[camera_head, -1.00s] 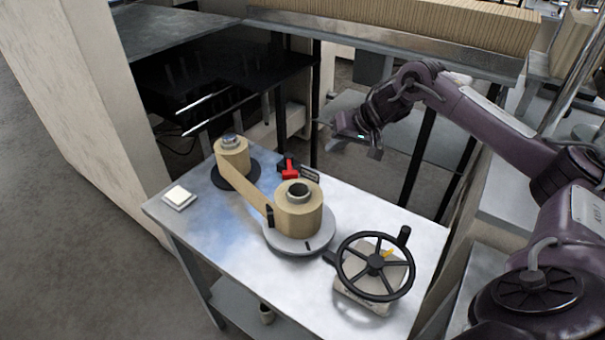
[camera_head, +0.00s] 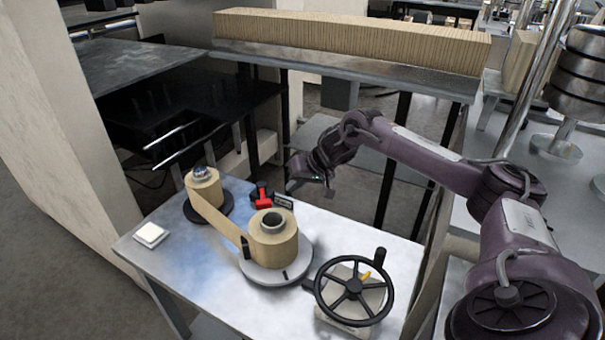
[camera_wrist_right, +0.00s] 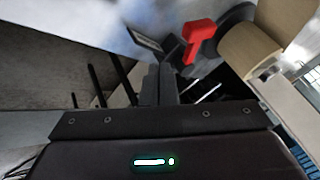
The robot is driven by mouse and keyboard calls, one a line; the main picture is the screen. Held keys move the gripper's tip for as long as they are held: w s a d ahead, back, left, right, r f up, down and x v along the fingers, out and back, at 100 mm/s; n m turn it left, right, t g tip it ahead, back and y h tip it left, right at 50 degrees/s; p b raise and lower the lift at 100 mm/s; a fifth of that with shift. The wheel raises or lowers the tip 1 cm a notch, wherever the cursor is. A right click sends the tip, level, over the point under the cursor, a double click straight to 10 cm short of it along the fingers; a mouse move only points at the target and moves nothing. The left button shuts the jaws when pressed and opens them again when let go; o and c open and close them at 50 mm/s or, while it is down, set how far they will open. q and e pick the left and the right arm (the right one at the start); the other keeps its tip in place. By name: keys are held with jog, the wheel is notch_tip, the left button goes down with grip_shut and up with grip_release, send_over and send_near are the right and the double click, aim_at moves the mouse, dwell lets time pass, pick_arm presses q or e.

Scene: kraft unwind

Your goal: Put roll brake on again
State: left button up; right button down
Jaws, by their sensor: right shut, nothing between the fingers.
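The roll brake shows as a small red lever (camera_head: 263,197) on a black base, behind and between the two kraft rolls on the metal table. It also shows in the right wrist view as a red handle (camera_wrist_right: 197,40), beyond my fingertips. The large kraft roll (camera_head: 273,243) sits on a grey disc, and a paper web runs from it to the smaller roll (camera_head: 203,188). My right gripper (camera_head: 312,184) is above the table's back edge, to the right of the red lever and apart from it. Its fingers (camera_wrist_right: 160,84) are shut and empty. My left gripper is not in view.
A black handwheel (camera_head: 354,291) on a grey base stands at the table's front right. A white square pad (camera_head: 151,234) lies at the left edge of the table (camera_head: 190,270). A shelf with a long ribbed stack (camera_head: 350,42) stands behind.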

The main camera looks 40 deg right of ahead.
aim_at(269, 199)
jog(key=w+a+f, duration=0.1)
jog(key=w+a+f+p, duration=0.1)
jog(key=w+a, duration=0.1)
jog(key=shift+a, duration=0.2)
jog(key=shift+w+a+f+p, duration=0.1)
jog(key=shift+w+a+p, duration=0.1)
jog(key=shift+a+p, duration=0.15)
jog(key=p, duration=0.2)
jog(key=a+m+p, duration=0.1)
jog(key=p, duration=0.1)
jog(key=shift+a+r+h, duration=0.15)
jog(key=shift+r+h, duration=0.15)
jog(key=shift+h, duration=0.1)
jog(key=shift+a+f+m+p, duration=0.1)
jog(key=shift+a+m+p, duration=0.15)
jog(key=shift+p, duration=0.25)
jog(key=shift+a+f, duration=0.1)
jog(key=shift+f, duration=0.2)
